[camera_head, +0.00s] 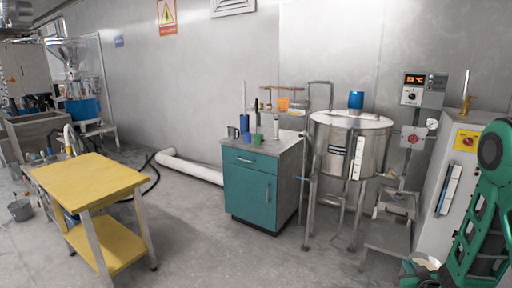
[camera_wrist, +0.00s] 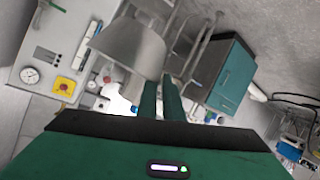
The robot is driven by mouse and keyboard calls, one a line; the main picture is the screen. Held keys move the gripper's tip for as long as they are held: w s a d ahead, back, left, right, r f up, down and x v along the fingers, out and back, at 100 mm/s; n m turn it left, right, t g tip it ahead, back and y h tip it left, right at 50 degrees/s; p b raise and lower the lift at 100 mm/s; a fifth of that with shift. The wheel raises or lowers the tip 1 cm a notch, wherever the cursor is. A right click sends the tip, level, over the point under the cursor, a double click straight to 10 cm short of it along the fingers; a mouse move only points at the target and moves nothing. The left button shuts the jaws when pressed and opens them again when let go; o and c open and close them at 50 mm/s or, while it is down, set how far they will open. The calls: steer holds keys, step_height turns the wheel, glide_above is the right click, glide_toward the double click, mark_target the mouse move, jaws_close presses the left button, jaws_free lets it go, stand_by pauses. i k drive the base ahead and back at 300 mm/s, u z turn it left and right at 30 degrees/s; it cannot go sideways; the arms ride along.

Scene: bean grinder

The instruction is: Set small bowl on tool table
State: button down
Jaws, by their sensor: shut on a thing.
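My gripper (camera_wrist: 162,82) shows in the wrist view, its two green fingers pointing up the picture and close together. A grey, rounded metal shape at the fingertips looks like the small bowl (camera_wrist: 128,45), held near its edge. It hides part of the scene behind it. In the head view my green arm is at the right edge, and the gripper cannot be made out clearly. A yellow-topped two-level table (camera_head: 90,183) stands at the left. A teal cabinet (camera_head: 250,185) with cups and tools on top stands in the middle. I cannot tell which is the tool table.
A steel tank (camera_head: 340,150) on legs stands right of the cabinet, near my arm. A grey machine (camera_head: 440,185) with a yellow switch is farther right. A bucket (camera_head: 20,210) is on the floor at left. The floor between table and cabinet is clear.

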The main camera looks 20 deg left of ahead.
mark_target(274, 146)
steer(key=z, duration=0.3)
steer(key=i, duration=2.2)
steer(key=u, duration=0.95)
